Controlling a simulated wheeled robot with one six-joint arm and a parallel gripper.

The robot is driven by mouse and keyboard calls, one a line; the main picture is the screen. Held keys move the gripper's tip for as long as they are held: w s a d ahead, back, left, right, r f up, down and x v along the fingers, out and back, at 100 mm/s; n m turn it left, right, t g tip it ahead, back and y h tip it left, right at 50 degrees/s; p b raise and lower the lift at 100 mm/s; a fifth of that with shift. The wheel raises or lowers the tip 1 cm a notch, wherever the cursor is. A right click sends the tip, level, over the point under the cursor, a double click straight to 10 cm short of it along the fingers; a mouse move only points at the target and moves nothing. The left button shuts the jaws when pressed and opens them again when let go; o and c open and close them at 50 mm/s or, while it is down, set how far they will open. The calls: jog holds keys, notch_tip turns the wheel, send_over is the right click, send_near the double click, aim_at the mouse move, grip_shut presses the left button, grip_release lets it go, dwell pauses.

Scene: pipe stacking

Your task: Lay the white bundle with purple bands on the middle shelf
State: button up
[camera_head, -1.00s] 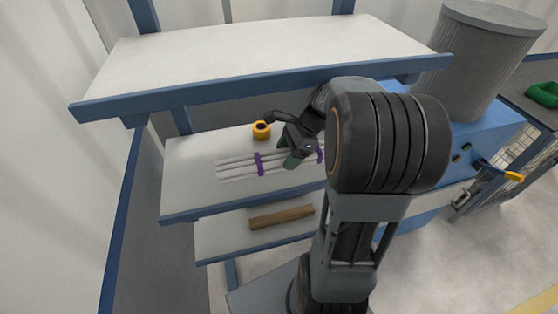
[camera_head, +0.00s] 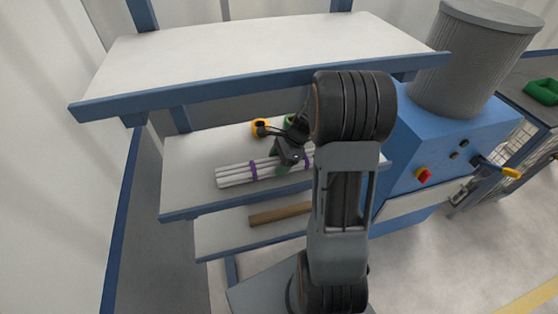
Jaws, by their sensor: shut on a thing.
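The white bundle (camera_head: 236,174) is a set of several white pipes with purple bands. It lies lengthwise over the middle shelf (camera_head: 190,195), near its front edge. I cannot tell whether it rests on the shelf or hangs just above it. One purple band (camera_head: 253,171) shows left of my gripper. My gripper (camera_head: 284,167), with greenish fingers, is shut on the bundle right of that band. My arm hides the bundle's right end.
A brown bar (camera_head: 280,214) lies on the lower shelf. The white top shelf (camera_head: 260,50) overhangs the middle one. A blue machine (camera_head: 430,150) with a grey drum (camera_head: 475,60) stands at right.

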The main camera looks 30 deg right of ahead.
jog(key=shift+f, duration=0.1)
jog(key=o, duration=1.1)
jog(key=shift+o, duration=0.2)
jog(key=shift+d+r, duration=0.15)
jog(key=shift+r, duration=0.25)
jog(key=v, duration=0.2)
jog(key=shift+d+r+b, duration=0.25)
jog(key=shift+d+b, duration=0.05)
jog(key=shift+b, duration=0.05)
jog(key=d, duration=0.3)
jog(key=s+d+b, duration=0.1)
jog(key=d, duration=0.3)
jog(key=s+d, duration=0.1)
jog(key=d, duration=0.3)
jog(key=shift+s+d+b, duration=0.2)
jog(key=shift+s+b, duration=0.05)
jog(key=shift+b, duration=0.1)
